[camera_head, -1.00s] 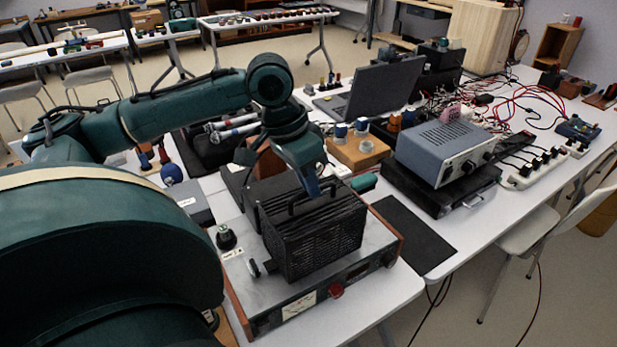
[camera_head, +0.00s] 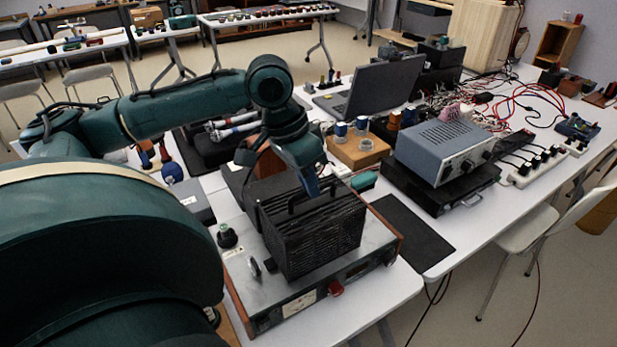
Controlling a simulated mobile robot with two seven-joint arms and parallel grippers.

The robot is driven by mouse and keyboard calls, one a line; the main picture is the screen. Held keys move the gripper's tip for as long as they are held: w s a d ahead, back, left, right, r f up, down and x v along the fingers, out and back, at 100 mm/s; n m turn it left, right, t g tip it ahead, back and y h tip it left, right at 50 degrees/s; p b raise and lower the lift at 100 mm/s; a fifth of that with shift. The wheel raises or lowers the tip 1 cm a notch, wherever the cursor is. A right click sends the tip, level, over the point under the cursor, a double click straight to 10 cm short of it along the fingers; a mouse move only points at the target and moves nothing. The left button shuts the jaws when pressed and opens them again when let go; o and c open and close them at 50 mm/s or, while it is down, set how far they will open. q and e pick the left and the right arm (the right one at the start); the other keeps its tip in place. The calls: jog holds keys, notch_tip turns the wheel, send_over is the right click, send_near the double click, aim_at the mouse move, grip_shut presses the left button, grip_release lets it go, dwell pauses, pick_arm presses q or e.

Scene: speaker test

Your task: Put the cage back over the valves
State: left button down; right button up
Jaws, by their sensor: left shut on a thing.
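The cage (camera_head: 318,240) is a black slotted metal box with a handle on top. It sits upright on or just above the top of a silver amplifier (camera_head: 285,287) with wooden side panels; the picture does not show whether it touches. The valves are not visible; the cage hides whatever is under it. My left gripper (camera_head: 311,190) points down at the cage's top and is shut on its handle. The fingertips are partly hidden by the handle. My right gripper is not in view.
A knob (camera_head: 227,236) and a small upright part (camera_head: 256,270) stand left of the cage on the amplifier. A black mat (camera_head: 412,235) lies to the right. A grey instrument (camera_head: 446,150), a laptop (camera_head: 372,88) and a wooden block (camera_head: 357,152) stand behind.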

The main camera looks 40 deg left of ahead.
pick_arm(q)
jog(key=shift+f, duration=0.35)
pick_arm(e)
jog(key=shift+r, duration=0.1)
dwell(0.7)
pick_arm(q)
jog(key=c, duration=1.4)
grip_release()
jog(key=shift+c, duration=0.2)
jog(key=p+v, duration=0.1)
jog(key=v, duration=1.2)
jog(key=shift+p, duration=0.4)
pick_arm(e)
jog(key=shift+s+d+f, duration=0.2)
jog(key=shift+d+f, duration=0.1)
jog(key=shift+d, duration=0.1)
pick_arm(q)
jog(key=shift+s, duration=0.2)
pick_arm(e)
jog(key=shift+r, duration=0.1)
